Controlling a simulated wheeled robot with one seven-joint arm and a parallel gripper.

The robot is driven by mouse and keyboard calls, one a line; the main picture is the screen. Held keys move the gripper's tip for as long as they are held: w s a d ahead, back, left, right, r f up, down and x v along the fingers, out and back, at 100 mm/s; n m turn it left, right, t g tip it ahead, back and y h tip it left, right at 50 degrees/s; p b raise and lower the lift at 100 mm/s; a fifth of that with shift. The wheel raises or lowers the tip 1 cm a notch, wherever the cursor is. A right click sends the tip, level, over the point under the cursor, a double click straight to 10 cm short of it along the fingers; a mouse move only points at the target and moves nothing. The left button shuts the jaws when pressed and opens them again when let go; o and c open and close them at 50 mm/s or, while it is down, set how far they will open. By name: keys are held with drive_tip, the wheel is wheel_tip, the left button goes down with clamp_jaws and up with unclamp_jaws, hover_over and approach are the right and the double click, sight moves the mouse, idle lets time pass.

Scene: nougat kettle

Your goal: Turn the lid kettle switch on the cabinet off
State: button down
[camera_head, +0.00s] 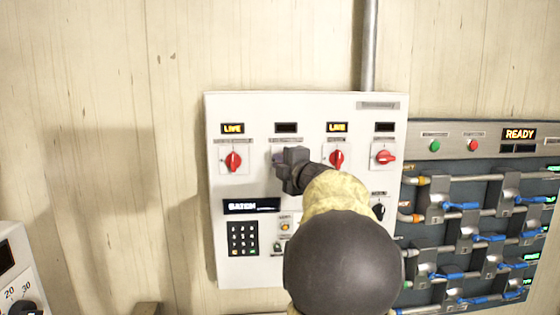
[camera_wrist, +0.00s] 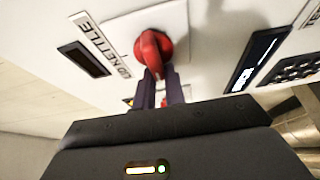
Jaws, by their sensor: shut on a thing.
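The white cabinet (camera_head: 300,102) on the wall carries a row of red rotary switches. My gripper (camera_head: 279,159) is at the second switch from the left and hides it in the head view. In the wrist view my gripper (camera_wrist: 162,80) is shut on that red switch (camera_wrist: 153,48), its two dark fingers on either side of the knob. A label (camera_wrist: 100,40) beside it reads partly "KETTLE". The small display (camera_head: 286,128) above this switch is dark; it also shows dark in the wrist view (camera_wrist: 83,59).
The first (camera_head: 233,160) and third (camera_head: 336,159) switches stand upright under "LIVE" displays. The fourth switch (camera_head: 385,157) lies sideways under a dark display. A keypad (camera_head: 243,238) is below. A panel of pipes and blue-handled valves (camera_head: 470,235) stands right.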

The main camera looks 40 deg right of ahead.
drive_tip(key=shift+d+f, duration=0.1)
drive_tip(key=shift+f, duration=0.2)
drive_tip(key=c, duration=1.5)
unclamp_jaws()
drive_tip(key=shift+o, duration=0.2)
drive_tip(key=shift+d+r, duration=0.1)
drive_tip(key=shift+r, duration=0.05)
drive_tip(key=shift+s+r, duration=0.1)
drive_tip(key=shift+s, duration=0.05)
drive_tip(key=s+a+b, duration=0.3)
drive_tip(key=s, duration=1.4)
drive_tip(key=shift+b, duration=0.4)
